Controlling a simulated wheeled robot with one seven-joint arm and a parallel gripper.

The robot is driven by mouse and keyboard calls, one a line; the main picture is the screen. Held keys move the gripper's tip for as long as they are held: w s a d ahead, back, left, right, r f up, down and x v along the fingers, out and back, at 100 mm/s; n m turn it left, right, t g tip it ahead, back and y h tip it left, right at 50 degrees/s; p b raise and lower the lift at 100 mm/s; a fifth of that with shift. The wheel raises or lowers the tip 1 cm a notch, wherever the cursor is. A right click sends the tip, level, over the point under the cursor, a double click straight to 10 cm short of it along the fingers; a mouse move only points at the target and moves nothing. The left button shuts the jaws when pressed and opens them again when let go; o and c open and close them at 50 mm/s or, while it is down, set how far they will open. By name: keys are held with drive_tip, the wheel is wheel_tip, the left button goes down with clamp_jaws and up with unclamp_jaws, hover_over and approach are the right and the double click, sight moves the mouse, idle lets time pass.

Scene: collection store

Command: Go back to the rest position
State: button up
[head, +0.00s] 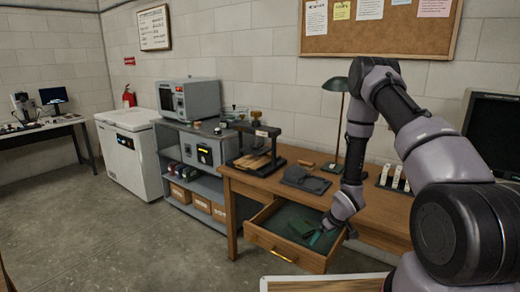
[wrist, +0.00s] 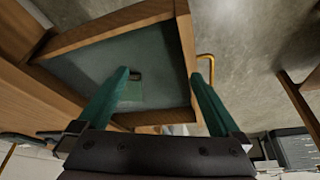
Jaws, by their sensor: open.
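My gripper (head: 318,238) hangs low over the open drawer (head: 262,240) of the wooden desk, its green fingers pointing down at the drawer. In the wrist view my gripper (wrist: 160,77) is open, with its two green fingers spread apart and nothing between the tips. The drawer (wrist: 186,55) shows there with its teal lining and wooden walls. A small green flat thing with a dark end (wrist: 134,86) lies in the drawer beside the left finger. My arm reaches down from the right in the head view.
The desk top holds a lamp (head: 336,84), a dark folded cloth (head: 305,180), a black stand (head: 258,145) and a white-tagged rack (head: 394,180). A monitor (head: 492,130) stands at the right. A grey shelf unit (head: 190,150) and white freezer (head: 128,150) stand left. Floor at left is clear.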

drive_tip(key=w+d+r+m+t+h, duration=0.1)
drive_tip(key=w+d+r, duration=0.1)
drive_tip(key=r, duration=0.8)
drive_tip(key=w+d+r+m+h, duration=0.1)
drive_tip(key=w+r+m, duration=0.15)
drive_tip(key=r, duration=0.75)
drive_tip(key=s+d+r+m, duration=0.1)
drive_tip(key=s+r, duration=0.1)
drive_tip(key=r, duration=0.6)
drive_tip(key=s+d+r+m, duration=0.1)
drive_tip(key=s+r, duration=0.1)
drive_tip(key=r, duration=0.6)
drive_tip(key=s+a+r+m+t, duration=0.1)
drive_tip(key=s+a+r+m, duration=0.1)
drive_tip(key=s+r, duration=0.8)
drive_tip(key=s+a+r+m+t+y, duration=0.1)
drive_tip(key=s+a+r+m, duration=0.1)
drive_tip(key=s+r, duration=0.9)
drive_tip(key=s+m, duration=0.1)
drive_tip(key=s, duration=0.3)
drive_tip(key=shift+a+y, duration=0.25)
drive_tip(key=shift+y, duration=0.05)
